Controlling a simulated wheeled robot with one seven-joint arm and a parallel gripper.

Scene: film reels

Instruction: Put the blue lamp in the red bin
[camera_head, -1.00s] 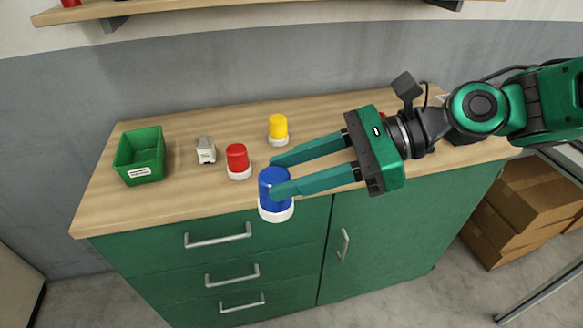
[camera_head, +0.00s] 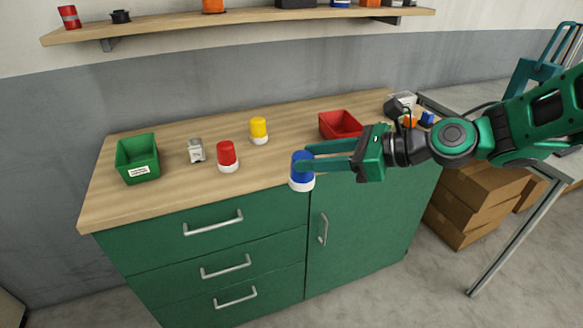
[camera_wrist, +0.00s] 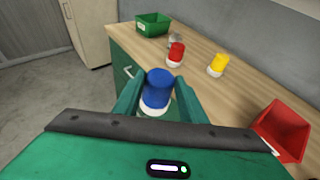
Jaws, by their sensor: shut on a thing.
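The blue lamp (camera_head: 302,167) has a blue dome on a white base. My gripper (camera_head: 306,160) is shut on it and holds it upright by the dome, in front of the counter's front edge. In the wrist view the blue lamp (camera_wrist: 158,89) sits between the two green fingers. The red bin (camera_head: 340,125) stands on the counter at the right, behind my gripper, partly covered by it. In the wrist view the red bin (camera_wrist: 281,131) is at the lower right and looks empty where its inside shows.
A red lamp (camera_head: 227,156), a yellow lamp (camera_head: 259,131) and a small grey-white item (camera_head: 196,150) stand on the counter (camera_head: 185,190). A green bin (camera_head: 138,160) is at its left end. A shelf (camera_head: 240,22) hangs above. Cardboard boxes (camera_head: 460,205) are at the right.

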